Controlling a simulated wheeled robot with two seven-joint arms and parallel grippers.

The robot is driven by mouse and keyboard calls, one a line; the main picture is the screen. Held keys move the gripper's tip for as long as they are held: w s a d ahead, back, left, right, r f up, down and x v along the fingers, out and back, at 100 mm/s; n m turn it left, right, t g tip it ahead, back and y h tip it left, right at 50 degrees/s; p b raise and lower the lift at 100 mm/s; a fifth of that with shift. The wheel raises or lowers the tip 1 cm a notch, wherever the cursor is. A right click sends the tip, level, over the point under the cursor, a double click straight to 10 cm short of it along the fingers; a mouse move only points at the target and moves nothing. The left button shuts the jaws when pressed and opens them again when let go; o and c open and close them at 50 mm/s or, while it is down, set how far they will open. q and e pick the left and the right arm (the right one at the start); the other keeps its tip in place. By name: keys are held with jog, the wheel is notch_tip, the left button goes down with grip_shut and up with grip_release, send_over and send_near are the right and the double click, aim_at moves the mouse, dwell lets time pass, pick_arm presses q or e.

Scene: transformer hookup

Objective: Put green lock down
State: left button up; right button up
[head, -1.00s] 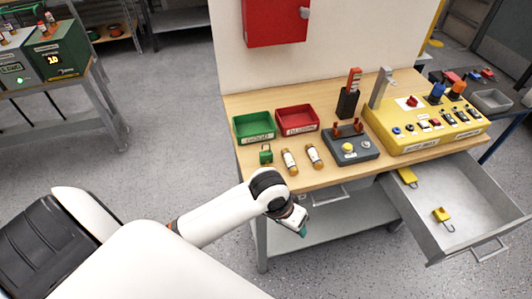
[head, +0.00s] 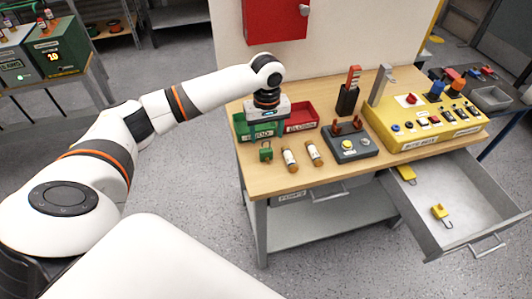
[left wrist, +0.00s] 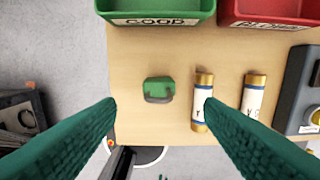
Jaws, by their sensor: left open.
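The green lock (head: 265,154) lies on the wooden table at its left front, in front of the green bin. My left gripper (head: 266,128) is above the table by the green bin, pointing down. In the left wrist view its two green fingers (left wrist: 160,108) are spread wide and empty, with the lock seen between them and apart from both. My right gripper is not in view.
The green bin (left wrist: 150,19) and red bin (head: 302,126) stand behind the lock. Two fuses (head: 290,160) (head: 314,153) lie to its right. A grey button box (head: 350,143) and yellow panel (head: 420,130) stand further right. The open drawer (head: 480,205) holds yellow locks.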

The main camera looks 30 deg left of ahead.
aim_at(266, 150)
pick_arm(q)
notch_tip(266, 150, down, 3)
jog(key=shift+f, duration=0.1)
notch_tip(266, 150, down, 4)
jog(key=shift+a+f+p, duration=0.1)
jog(key=shift+a+p, duration=0.05)
jog(key=shift+p, duration=0.55)
jog(key=shift+f, duration=0.55)
jog(key=shift+r, duration=0.1)
jog(key=c, duration=1.2)
